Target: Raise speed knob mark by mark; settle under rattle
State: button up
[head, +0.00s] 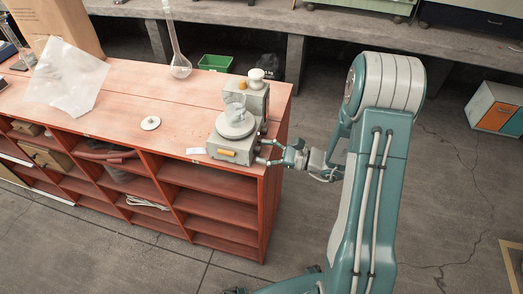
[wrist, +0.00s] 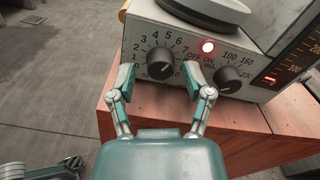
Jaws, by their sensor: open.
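The grey stirrer hotplate (head: 233,147) stands near the right end of the red wooden bench top, with a glass beaker (head: 236,108) on its round plate. In the wrist view its front panel (wrist: 190,50) shows two black knobs. The left knob (wrist: 159,62), with a numbered scale, sits between and just beyond my fingertips. The right knob (wrist: 230,79) has a scale up to the hundreds. A red lamp (wrist: 208,47) glows between them. My gripper (wrist: 158,78) is open, its fingers on either side of the left knob; I cannot tell whether they touch it. The beaker's contents are unclear.
A tall flask (head: 179,65), a white disc (head: 150,123) and a clear plastic bag (head: 68,75) are on the bench top (head: 110,110). A green bin (head: 215,63) stands behind. Open shelves lie below the bench front.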

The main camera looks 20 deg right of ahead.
jog(key=v, duration=1.1)
jog(key=shift+d, duration=0.1)
jog(key=s+a+r+n+g+h, duration=0.6)
jog(key=s+a+r+n+g, duration=0.25)
jog(key=a+n, duration=0.2)
jog(key=s+d+r+n+t+h, duration=0.1)
jog(key=s+r+n+t+h, duration=0.4)
jog(key=s+r+n+h, duration=0.2)
notch_tip(320, 180, up, 3)
jog(key=n+h, duration=0.2)
jog(key=shift+d+n+h, duration=0.3)
jog(key=shift+d+n, duration=0.05)
jog(key=shift+d, duration=0.05)
jog(key=shift+s+f, duration=0.1)
jog(key=shift+f, duration=0.05)
dwell(2.1)
